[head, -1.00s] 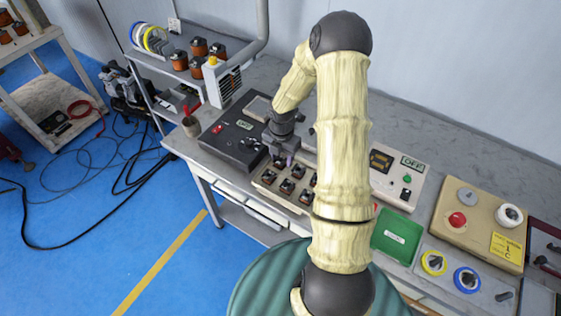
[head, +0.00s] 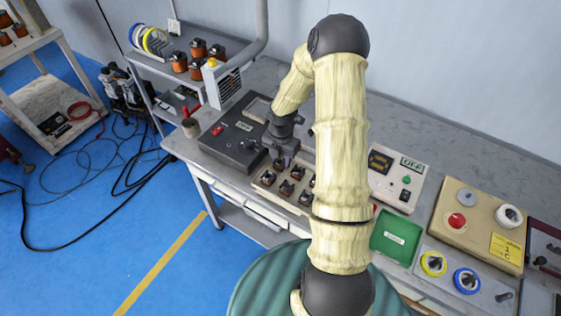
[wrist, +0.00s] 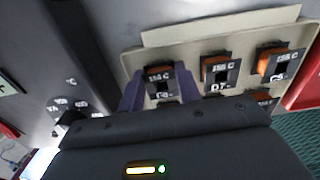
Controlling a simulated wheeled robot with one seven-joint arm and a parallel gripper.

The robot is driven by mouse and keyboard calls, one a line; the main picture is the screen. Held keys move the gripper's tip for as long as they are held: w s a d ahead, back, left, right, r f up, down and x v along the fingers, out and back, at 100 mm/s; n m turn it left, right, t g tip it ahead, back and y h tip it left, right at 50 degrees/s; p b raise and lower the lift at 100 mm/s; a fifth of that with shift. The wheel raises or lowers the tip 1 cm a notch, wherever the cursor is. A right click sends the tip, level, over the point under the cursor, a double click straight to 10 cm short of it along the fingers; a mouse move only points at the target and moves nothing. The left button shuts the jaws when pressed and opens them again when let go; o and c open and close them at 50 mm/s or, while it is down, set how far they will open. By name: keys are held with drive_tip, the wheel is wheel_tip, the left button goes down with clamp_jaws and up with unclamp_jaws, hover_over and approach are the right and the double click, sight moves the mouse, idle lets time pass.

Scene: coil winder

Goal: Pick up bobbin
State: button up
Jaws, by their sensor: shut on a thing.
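Several bobbins with orange windings and dark labelled flanges sit in a beige tray (wrist: 215,30) on the bench; one such bobbin (head: 286,188) shows in the head view. My gripper (head: 281,164) points down at the tray's back left corner. In the wrist view, its purple fingers (wrist: 160,92) are shut on the left bobbin (wrist: 160,76), one finger on each side. That bobbin looks level with its neighbours, such as the middle bobbin (wrist: 220,70); whether it touches the tray floor I cannot tell. The gripper hides it in the head view.
A dark control box (head: 232,138) stands close on the left of the tray. A green tray (head: 396,238) and a beige panel with a red button (head: 470,245) lie to the right. A shelf (head: 160,62) with spools and larger coils stands behind left.

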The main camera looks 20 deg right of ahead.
sight(281, 160)
drive_tip(key=shift+r, duration=0.15)
wheel_tip(281, 160, up, 10)
idle(0.3)
idle(0.5)
drive_tip(key=w+a+r+m+p, duration=0.1)
drive_tip(key=a+r+m+p, duration=0.2)
drive_tip(key=a+m+p, duration=0.2)
drive_tip(key=w+a+r+m+p, duration=0.2)
drive_tip(key=a+m+p, duration=0.3)
drive_tip(key=m+p, duration=0.7)
drive_tip(key=r+m, duration=0.1)
drive_tip(key=m, duration=0.7)
drive_tip(key=shift+a, duration=0.4)
